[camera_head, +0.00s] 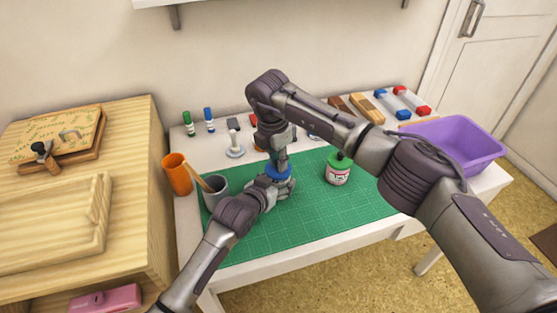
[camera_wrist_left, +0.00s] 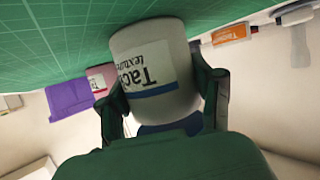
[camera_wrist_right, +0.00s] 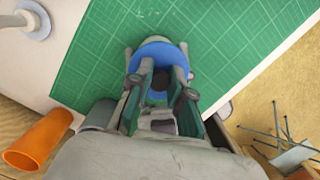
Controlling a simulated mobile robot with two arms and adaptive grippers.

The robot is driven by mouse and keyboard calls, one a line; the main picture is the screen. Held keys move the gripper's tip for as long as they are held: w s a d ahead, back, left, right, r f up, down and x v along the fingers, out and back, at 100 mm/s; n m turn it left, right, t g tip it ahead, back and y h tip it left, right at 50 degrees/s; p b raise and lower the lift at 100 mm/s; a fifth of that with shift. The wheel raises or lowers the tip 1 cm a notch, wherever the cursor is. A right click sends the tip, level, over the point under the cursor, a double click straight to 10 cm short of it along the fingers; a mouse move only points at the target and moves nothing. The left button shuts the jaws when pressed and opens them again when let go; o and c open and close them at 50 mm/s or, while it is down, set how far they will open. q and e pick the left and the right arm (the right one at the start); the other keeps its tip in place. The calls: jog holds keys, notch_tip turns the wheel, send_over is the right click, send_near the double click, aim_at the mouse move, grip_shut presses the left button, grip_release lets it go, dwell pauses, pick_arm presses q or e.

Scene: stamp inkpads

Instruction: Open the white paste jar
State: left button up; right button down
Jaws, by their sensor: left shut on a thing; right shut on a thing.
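The white paste jar stands on the green mat (camera_head: 235,238); its white body with a dark-lettered label fills the left wrist view (camera_wrist_left: 160,60). Its blue lid (camera_head: 273,171) also shows as a blue ring in the right wrist view (camera_wrist_right: 152,52). My left gripper (camera_wrist_left: 165,100) is shut on the jar's body from the side. My right gripper (camera_wrist_right: 162,90) points down from above and is shut on the top of the jar at the lid. The fingers hide part of the lid, so I cannot tell whether it has turned.
A green-lidded jar (camera_head: 338,169) stands right of the white jar. A grey cup (camera_head: 213,190) and an orange cup (camera_head: 177,174) stand left. A purple bin (camera_head: 462,145) is at the right. Stamps and bottles line the back. The mat's front is clear.

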jog(key=shift+r, duration=2.05)
pick_arm(q)
jog(key=o, duration=1.7)
jog(key=shift+o, duration=0.2)
